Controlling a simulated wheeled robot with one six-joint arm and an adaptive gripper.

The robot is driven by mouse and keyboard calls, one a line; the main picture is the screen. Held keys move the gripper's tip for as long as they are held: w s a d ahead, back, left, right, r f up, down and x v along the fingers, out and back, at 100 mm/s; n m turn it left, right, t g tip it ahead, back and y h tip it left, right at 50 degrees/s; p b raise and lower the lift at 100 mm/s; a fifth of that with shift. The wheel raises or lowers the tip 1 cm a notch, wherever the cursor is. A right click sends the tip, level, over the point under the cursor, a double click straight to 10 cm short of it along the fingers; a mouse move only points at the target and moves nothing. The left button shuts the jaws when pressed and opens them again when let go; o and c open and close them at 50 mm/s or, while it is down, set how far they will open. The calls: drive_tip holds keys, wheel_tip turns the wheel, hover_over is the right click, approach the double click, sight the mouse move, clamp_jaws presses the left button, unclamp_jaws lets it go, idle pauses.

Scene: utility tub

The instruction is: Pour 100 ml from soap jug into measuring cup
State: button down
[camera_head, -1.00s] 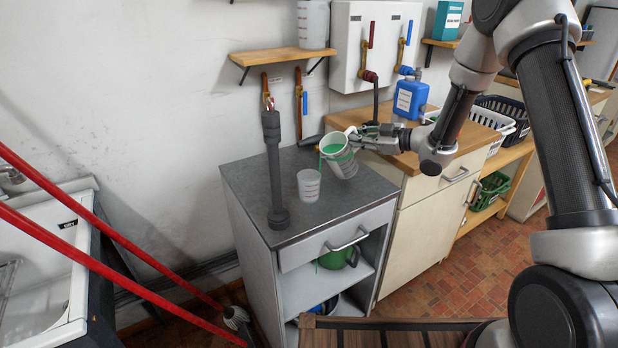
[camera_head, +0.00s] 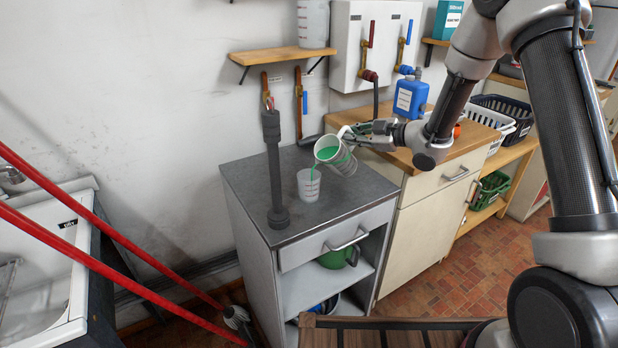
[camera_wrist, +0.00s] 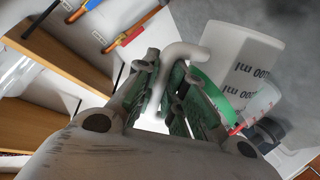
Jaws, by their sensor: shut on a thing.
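The soap jug (camera_head: 338,156), pale with green liquid, is tilted to the left above the grey cabinet top. A thin green stream runs from its lip toward the measuring cup (camera_head: 309,184). The cup is clear with red marks and stands upright, just below and left of the lip; its fill level is too small to read. My gripper (camera_head: 352,132) is shut on the jug's handle. In the wrist view the gripper (camera_wrist: 172,98) grips the white handle, with the jug (camera_wrist: 243,58) beyond it and the cup (camera_wrist: 262,103) partly hidden.
A dark upright pipe (camera_head: 273,170) stands left of the cup on the cabinet top (camera_head: 245,185). A blue canister (camera_head: 411,99) stands on the wooden counter behind. Red bars (camera_head: 110,240) cross at the left.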

sight(349, 128)
drive_tip(key=shift+s+a+r+n, duration=0.2)
drive_tip(key=shift+a+r+n, duration=0.05)
drive_tip(key=shift+n, duration=0.05)
drive_tip(key=shift+s+a+r+n+h, duration=0.15)
drive_tip(key=shift+a+r+n+h, duration=0.15)
drive_tip(key=shift+r, duration=0.25)
drive_tip(key=shift+s+a+r+n+h, duration=0.1)
drive_tip(key=shift+s+r+n+h, duration=0.1)
drive_tip(key=shift+r+n, duration=0.25)
idle(0.6)
drive_tip(key=shift+s+a+r+n+t+h+p, duration=0.15)
drive_tip(key=shift+r+n+t+p, duration=0.1)
drive_tip(key=shift+r+p, duration=0.15)
drive_tip(key=shift+s+a+r+n+t+h+p, duration=0.15)
drive_tip(key=shift+r+n+p, duration=0.05)
drive_tip(key=shift+r+p, duration=0.15)
idle(1.5)
drive_tip(key=f+m, duration=0.1)
drive_tip(key=w+d+f+m+y, duration=0.2)
drive_tip(key=f, duration=0.1)
drive_tip(key=shift+f+g, duration=0.1)
drive_tip(key=shift+g, duration=0.3)
drive_tip(key=w+d+f+m+y+b, duration=0.1)
drive_tip(key=w+d+m+y+b, duration=0.1)
drive_tip(key=w+d+m, duration=0.2)
drive_tip(key=shift+d+f+m+y, duration=0.25)
drive_tip(key=shift+m+y, duration=0.15)
drive_tip(key=shift+m, duration=0.9)
